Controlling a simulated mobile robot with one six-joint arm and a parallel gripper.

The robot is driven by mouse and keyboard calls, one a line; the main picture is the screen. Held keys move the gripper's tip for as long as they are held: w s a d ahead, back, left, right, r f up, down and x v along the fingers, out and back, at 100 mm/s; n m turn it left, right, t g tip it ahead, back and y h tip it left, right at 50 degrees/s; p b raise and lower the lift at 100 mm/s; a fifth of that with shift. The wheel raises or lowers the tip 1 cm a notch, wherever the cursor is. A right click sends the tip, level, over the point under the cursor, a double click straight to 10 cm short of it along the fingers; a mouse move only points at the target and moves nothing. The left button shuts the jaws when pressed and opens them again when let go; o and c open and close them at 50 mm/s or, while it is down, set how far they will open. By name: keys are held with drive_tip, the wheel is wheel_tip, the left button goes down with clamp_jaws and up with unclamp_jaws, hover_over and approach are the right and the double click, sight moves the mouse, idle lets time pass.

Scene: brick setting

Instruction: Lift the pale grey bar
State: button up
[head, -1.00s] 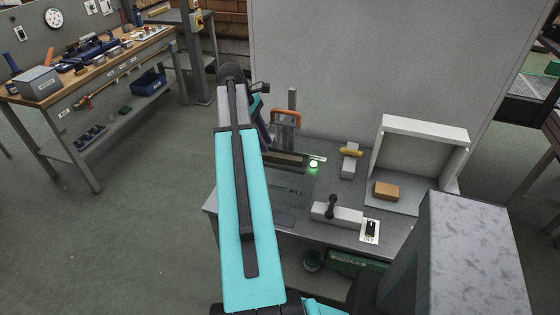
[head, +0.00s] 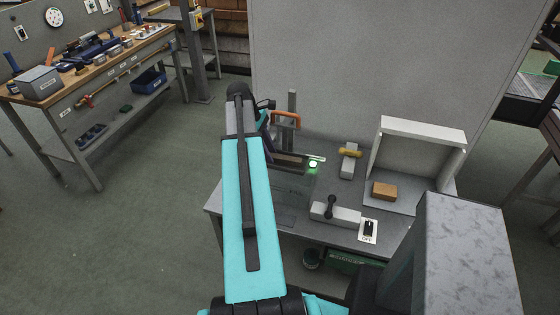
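A pale grey block-like bar (head: 348,167) lies on the grey bench, with a yellow-tan handle-like piece (head: 350,152) across its far end. A second pale grey bar (head: 347,216) lies nearer the front edge and carries a black lever (head: 330,206). A small thin pale strip (head: 317,158) shows beside a glowing green light (head: 313,164). I cannot tell which of these the task names. My turquoise arm reaches up over the bench's left side. Its far end passes behind the arm link, and my gripper's fingers cannot be made out.
The grey bench (head: 290,228) holds a dark fixture (head: 290,161) with an orange handle (head: 287,116). A white open frame (head: 422,132) stands at the right with a brown block (head: 384,191) inside. A switch plate (head: 368,230) marked OFF sits at the front edge. A tall panel rises behind.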

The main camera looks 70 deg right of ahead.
drive_tip(key=shift+c, duration=0.2)
idle(0.3)
clamp_jaws()
drive_tip(key=shift+r, duration=0.1)
wheel_tip(320, 180, up, 18)
idle(1.2)
idle(0.8)
